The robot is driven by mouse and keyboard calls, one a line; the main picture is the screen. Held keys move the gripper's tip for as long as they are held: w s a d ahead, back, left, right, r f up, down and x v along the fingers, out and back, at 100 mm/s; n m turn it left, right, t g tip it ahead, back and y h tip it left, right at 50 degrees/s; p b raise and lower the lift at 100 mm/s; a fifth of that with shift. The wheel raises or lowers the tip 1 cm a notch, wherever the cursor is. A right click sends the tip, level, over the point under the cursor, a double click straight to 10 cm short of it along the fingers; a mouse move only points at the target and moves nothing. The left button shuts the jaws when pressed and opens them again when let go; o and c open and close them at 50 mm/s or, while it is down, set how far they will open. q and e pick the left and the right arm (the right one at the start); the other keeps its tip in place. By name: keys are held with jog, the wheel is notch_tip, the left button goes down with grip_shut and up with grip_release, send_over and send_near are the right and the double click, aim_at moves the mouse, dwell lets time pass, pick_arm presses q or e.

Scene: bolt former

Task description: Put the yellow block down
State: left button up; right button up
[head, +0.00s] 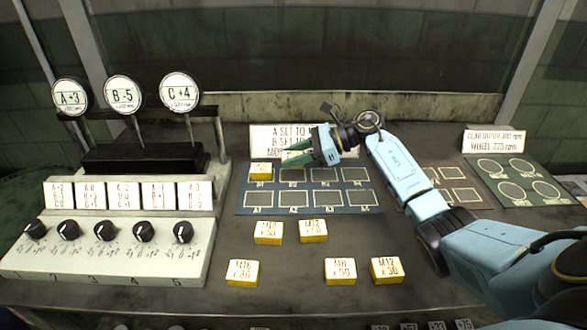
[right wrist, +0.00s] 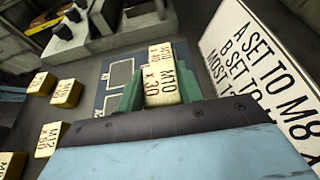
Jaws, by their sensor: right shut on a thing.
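My right gripper (head: 297,157) reaches in from the right over the upper row of the blue slot mat (head: 308,211). In the right wrist view its green fingers (right wrist: 160,98) are shut on a yellow block (right wrist: 161,88) with a white top reading M10 x 30. In the head view the fingers largely hide this block. Another yellow block (head: 261,172) sits at the mat's upper left slot, just left of the fingers; a white label face (right wrist: 160,52) shows beyond the held block in the wrist view. Whether the held block touches the mat is unclear. My left gripper is out of view.
Several yellow blocks (head: 268,233) stand on the table in front of the mat. A white instruction sign (head: 264,138) stands behind it. A knob console (head: 110,250) is at left, a green round-slot mat (head: 517,180) at right.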

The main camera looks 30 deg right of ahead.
aim_at(294, 175)
notch_tip(294, 175, down, 4)
jog(key=shift+r, duration=0.25)
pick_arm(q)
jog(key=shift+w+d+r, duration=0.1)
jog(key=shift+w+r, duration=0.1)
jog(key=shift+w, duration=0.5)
pick_arm(e)
jog(key=shift+f+b, duration=0.1)
jog(key=shift+b, duration=0.3)
jog(key=o, duration=1)
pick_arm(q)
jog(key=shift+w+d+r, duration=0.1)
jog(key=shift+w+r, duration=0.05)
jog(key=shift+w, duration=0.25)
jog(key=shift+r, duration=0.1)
pick_arm(e)
jog(key=shift+v, duration=1.2)
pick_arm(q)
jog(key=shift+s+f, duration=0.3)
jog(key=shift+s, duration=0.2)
pick_arm(e)
jog(key=v, duration=0.9)
jog(key=shift+s+d+r, duration=0.1)
jog(key=shift+d+r, duration=0.15)
jog(key=shift+d, duration=0.05)
